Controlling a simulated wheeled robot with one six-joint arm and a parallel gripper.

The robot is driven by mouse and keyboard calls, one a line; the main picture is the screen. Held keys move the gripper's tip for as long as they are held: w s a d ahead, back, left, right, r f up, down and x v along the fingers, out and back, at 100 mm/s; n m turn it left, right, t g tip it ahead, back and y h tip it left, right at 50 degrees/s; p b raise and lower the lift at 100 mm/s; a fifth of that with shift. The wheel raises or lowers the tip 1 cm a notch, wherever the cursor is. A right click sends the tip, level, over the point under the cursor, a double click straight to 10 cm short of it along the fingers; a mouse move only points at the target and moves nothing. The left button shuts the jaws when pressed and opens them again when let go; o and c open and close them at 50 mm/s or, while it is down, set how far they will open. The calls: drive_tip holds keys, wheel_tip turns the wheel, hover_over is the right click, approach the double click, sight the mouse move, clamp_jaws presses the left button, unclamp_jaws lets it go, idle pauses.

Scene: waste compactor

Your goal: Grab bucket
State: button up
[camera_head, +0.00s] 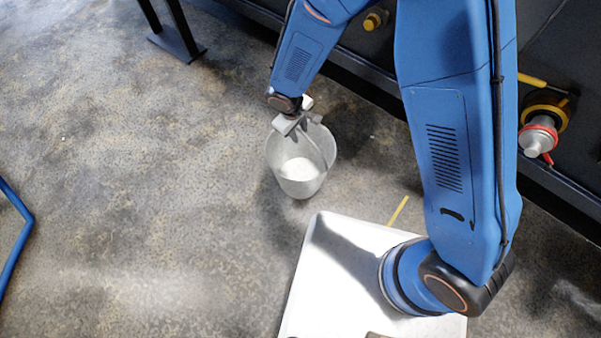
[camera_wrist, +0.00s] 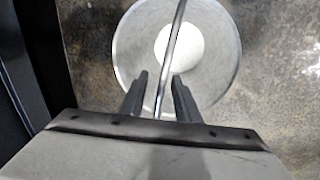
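A light grey, translucent bucket (camera_head: 301,187) stands upright on the concrete floor, with a pale round bottom inside. In the wrist view the bucket (camera_wrist: 220,55) is seen from above. Its thin metal handle (camera_wrist: 179,22) runs up over the opening. My gripper (camera_head: 297,132) is above the far rim of the bucket in the head view. In the wrist view the two fingers of my gripper (camera_wrist: 160,76) are apart, with the handle passing between them. A gap shows on each side of the handle. The lower part of the handle is hidden near my gripper.
A dark machine base (camera_head: 365,80) runs behind the bucket on the right. It carries a red and silver fitting (camera_head: 538,138) and a yellow knob (camera_head: 375,19). A dark metal leg (camera_head: 178,35) stands at the upper left. The floor left of the bucket is clear.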

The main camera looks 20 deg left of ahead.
drive_tip(key=shift+w+f, duration=0.15)
drive_tip(key=shift+f, duration=0.8)
drive_tip(key=shift+d, duration=0.1)
clamp_jaws()
idle(0.6)
